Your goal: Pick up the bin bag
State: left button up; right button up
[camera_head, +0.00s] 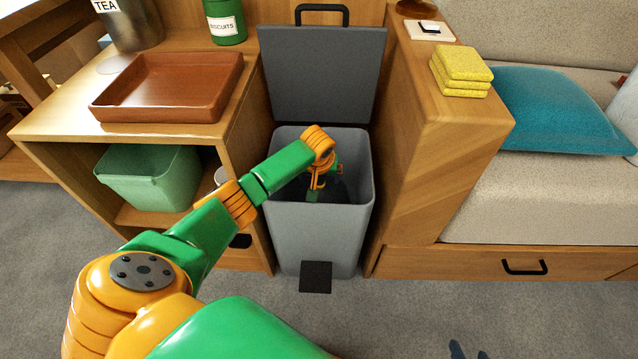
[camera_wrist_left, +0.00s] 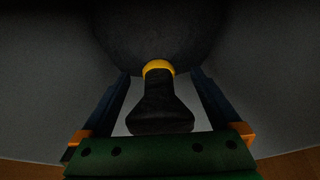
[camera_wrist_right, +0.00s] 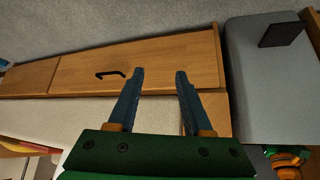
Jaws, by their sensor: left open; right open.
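The dark bin bag (camera_wrist_left: 155,35) sits inside the grey bin (camera_head: 318,238), whose lid (camera_head: 322,75) stands open against the back. In the left wrist view the bag has a yellow tie (camera_wrist_left: 158,68) around its neck and a gathered black top (camera_wrist_left: 160,108). My left gripper (camera_wrist_left: 158,77) is open inside the bin, its fingers on either side of the neck and tie. In the head view my left arm hides much of the bag. My right gripper (camera_wrist_right: 158,73) is open and empty, in front of the sofa drawer (camera_wrist_right: 140,70); only its fingertips (camera_head: 467,352) show in the head view.
A wooden shelf unit with a brown tray (camera_head: 170,85), a green biscuits tin (camera_head: 225,20) and a green tub (camera_head: 150,175) is left of the bin. Carpet in front is clear.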

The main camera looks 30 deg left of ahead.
pick_arm(q)
grip_shut()
dwell(0.3)
